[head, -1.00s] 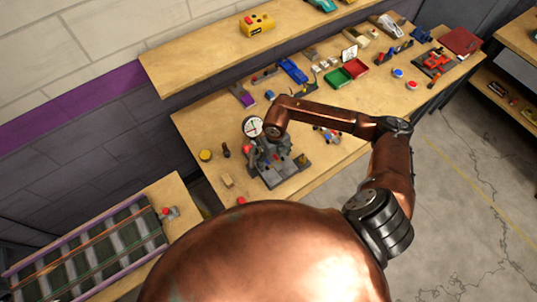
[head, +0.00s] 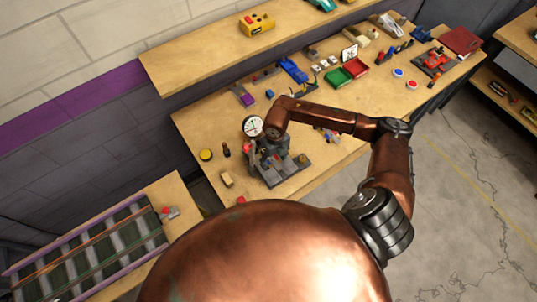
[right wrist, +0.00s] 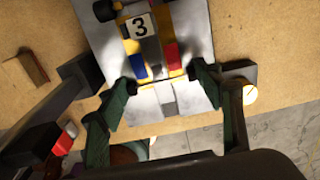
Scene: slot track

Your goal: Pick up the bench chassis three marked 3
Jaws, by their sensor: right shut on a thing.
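The bench chassis three (right wrist: 150,45) shows in the right wrist view, with a white plate bearing a black 3, a yellow body and blue and red blocks. It lies over a grey metal plate (right wrist: 195,25). My right gripper (right wrist: 163,87) has its two dark green finger pads on either side of the chassis's near end and is shut on it. In the head view my right gripper (head: 268,150) reaches down over the grey bench fixture (head: 285,172), and my arm hides most of the chassis there. My left gripper is not in view.
A round dial gauge (head: 252,126) stands beside the gripper. A yellow round piece (head: 205,154) and a wooden block (head: 227,179) lie to the left. A slot track (head: 90,250) is at lower left.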

